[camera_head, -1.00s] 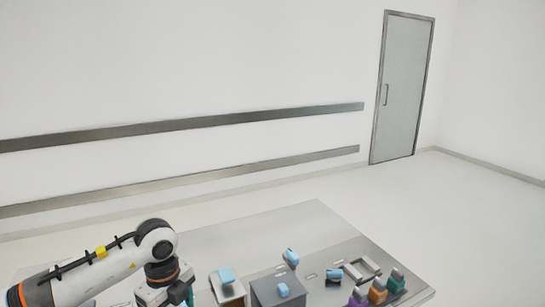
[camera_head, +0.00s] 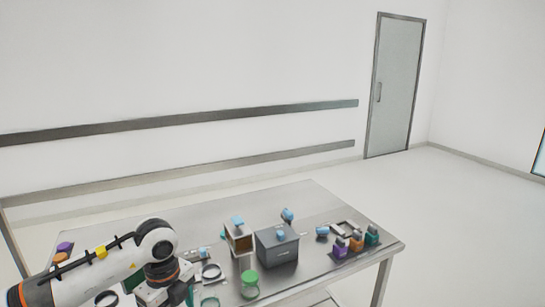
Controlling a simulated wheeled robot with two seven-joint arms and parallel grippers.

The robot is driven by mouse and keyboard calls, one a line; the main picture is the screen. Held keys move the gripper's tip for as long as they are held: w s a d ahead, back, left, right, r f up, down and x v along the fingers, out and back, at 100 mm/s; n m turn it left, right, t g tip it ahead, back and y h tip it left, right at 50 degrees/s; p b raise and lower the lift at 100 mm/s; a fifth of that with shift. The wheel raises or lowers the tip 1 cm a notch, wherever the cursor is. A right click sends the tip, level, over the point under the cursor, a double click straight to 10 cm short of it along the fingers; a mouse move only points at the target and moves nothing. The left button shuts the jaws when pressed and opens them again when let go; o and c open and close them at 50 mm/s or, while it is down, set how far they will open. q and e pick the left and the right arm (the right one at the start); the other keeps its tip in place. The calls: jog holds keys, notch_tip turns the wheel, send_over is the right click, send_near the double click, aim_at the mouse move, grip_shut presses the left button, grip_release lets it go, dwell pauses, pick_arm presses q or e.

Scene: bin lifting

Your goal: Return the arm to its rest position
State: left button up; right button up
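My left arm comes in from the lower left, white with orange bands, and bends down at a round dark-capped joint. Its lower end, with a white block and a dark green part, runs to the bottom edge of the view. My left gripper's fingertips do not show clearly there, so I cannot tell whether it is open or holds anything. The arm is in front of the left part of the metal table (camera_head: 310,197) and hides some of it. My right arm and gripper are not in view.
On the table stand a brown-sided box (camera_head: 238,242), a grey box (camera_head: 277,247) and a green round item (camera_head: 250,284). Open floor lies beyond.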

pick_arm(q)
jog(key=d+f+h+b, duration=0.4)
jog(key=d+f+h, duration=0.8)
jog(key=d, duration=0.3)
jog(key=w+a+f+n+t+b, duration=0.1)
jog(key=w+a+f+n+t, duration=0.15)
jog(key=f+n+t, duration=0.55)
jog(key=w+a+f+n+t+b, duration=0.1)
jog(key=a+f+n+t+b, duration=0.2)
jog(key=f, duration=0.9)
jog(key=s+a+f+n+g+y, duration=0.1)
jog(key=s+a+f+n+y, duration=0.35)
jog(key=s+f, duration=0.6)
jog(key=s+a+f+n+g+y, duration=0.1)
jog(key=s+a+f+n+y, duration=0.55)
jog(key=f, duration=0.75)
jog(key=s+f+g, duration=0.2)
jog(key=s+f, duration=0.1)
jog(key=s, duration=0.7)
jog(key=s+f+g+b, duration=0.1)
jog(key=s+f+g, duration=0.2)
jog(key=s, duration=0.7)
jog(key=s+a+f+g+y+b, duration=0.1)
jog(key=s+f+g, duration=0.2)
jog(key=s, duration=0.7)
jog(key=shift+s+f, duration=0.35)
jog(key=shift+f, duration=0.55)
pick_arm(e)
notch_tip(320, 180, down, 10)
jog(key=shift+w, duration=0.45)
